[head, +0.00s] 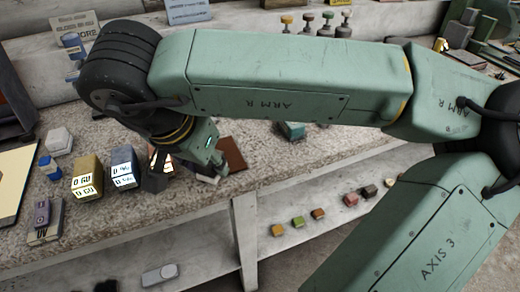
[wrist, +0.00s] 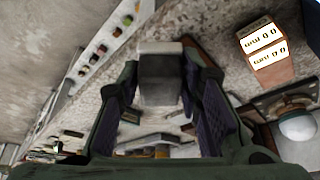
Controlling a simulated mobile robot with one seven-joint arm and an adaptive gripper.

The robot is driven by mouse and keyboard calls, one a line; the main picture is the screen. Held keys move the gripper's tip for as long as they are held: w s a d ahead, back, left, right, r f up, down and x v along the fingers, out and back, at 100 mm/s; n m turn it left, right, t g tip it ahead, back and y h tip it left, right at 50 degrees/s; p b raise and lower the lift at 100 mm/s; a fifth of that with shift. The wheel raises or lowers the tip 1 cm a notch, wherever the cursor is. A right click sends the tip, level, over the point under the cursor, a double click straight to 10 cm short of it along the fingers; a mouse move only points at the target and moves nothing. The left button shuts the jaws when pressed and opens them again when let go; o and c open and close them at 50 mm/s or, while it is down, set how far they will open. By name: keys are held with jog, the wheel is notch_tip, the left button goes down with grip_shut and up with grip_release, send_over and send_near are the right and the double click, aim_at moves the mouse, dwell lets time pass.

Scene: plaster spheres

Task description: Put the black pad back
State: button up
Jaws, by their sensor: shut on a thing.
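My gripper (wrist: 165,85) is shut on a grey block (wrist: 160,82) with a paler end, which stands between its two dark-padded fingers in the wrist view. In the head view my gripper (head: 207,170) is low over the speckled bench top (head: 290,160), beside a reddish-brown plate (head: 231,153). The held block is mostly hidden there behind the fingers. I cannot tell whether it touches the bench. No thing in view is clearly the black pad, and I cannot tell whether the held block is it.
Labelled blocks, one yellowish (head: 87,172) and one grey (head: 123,168), stand left of my gripper. A brown labelled block (wrist: 265,50) and a pale dome on a dark base (wrist: 298,124) show in the wrist view. Small coloured blocks (head: 318,214) line the lower shelf.

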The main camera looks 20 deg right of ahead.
jog(key=p, duration=0.4)
send_near(260, 143)
jog(key=shift+w+d+f, duration=0.4)
jog(key=shift+w+f, duration=0.2)
jog(key=shift+f, duration=0.2)
jog(key=shift+w+d+p, duration=0.3)
jog(key=shift+d, duration=0.15)
notch_tip(260, 143, down, 3)
jog(key=shift+s+a+r+p, duration=0.1)
jog(key=shift+a+p, duration=0.05)
jog(key=shift+p, duration=0.35)
jog(key=shift+f, duration=0.5)
jog(key=shift+f+b, duration=0.2)
jog(key=shift+b, duration=0.1)
jog(key=o, duration=1)
jog(key=shift+r, duration=0.1)
jog(key=shift+o, duration=0.2)
jog(key=shift+r, duration=0.1)
